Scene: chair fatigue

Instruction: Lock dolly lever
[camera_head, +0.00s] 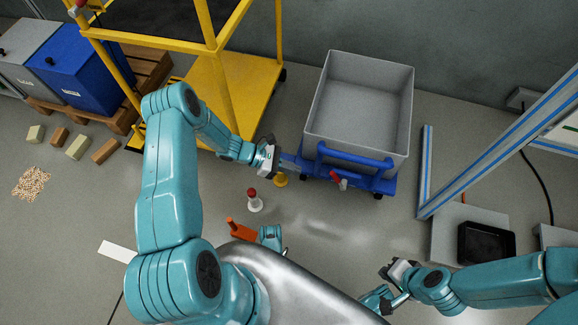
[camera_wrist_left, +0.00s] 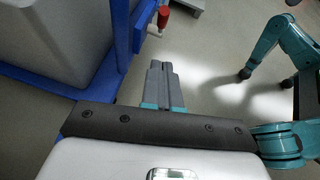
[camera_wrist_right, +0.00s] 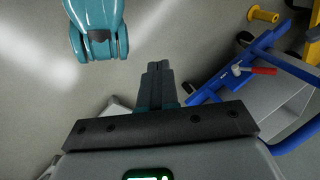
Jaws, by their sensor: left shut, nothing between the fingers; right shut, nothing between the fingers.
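The blue dolly (camera_head: 385,186) carries a large grey bin (camera_head: 335,128). Its lever, with a red handle (camera_head: 335,175) and a pale hub, sits on the near side of the frame. My left gripper (camera_head: 291,162) is shut and empty at the dolly's near left corner, left of the lever. In the left wrist view the red lever handle (camera_wrist_left: 163,17) is just beyond the shut fingers (camera_wrist_left: 159,70), with the blue frame (camera_wrist_left: 141,40) close on their left. My right gripper (camera_head: 385,272) is shut, empty and away from the dolly. The right wrist view shows the lever (camera_wrist_right: 263,71) at right.
A yellow cart frame (camera_head: 205,85) stands left of the dolly. A yellow spool (camera_head: 280,181), a red-topped white post (camera_head: 254,200) and an orange piece (camera_head: 240,231) are on the near floor.

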